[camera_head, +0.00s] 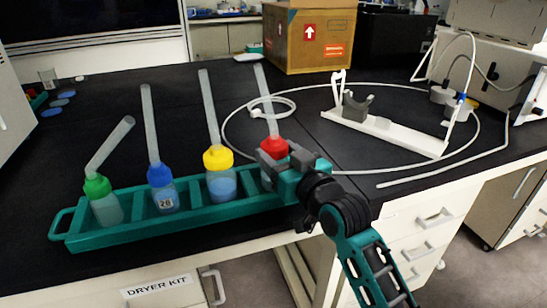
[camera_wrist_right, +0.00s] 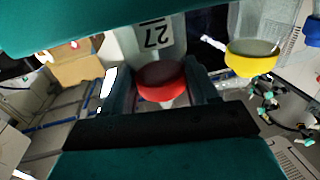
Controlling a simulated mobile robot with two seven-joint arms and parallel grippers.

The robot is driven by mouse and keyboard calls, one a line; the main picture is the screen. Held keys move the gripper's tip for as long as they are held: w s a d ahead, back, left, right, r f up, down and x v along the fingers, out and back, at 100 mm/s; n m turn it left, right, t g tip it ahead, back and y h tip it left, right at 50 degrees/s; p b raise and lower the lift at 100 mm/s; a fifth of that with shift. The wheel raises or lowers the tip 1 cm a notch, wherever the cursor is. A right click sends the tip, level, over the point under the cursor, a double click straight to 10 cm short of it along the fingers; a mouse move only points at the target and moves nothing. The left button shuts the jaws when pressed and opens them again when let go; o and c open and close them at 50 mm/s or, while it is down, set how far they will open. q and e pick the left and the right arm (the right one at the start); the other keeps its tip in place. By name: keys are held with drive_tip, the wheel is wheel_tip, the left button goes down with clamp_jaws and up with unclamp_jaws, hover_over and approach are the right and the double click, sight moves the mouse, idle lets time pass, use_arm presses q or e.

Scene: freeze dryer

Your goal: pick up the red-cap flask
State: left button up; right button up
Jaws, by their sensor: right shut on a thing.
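The red-cap flask (camera_head: 273,147) stands in the right end of the green rack (camera_head: 150,236), its clear tube leaning up and to the left. My right gripper (camera_head: 282,160) is at its cap and upper body, shut on it. In the right wrist view the red cap (camera_wrist_right: 161,88) sits between the two fingers (camera_wrist_right: 163,98), and the flask body bears the number 27. In the head view the gripper hides much of the flask body, so I cannot tell whether its base touches the rack. My left gripper is not in view.
Yellow-cap (camera_head: 219,160), blue-cap (camera_head: 161,176) and green-cap (camera_head: 98,187) flasks stand in the same rack, left of the red one. A white stand (camera_head: 385,130) and looped white tubing lie at the right. A cardboard box (camera_head: 308,38) is behind.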

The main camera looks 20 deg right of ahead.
drive_tip(key=c, duration=0.9)
drive_tip(key=shift+r, duration=0.1)
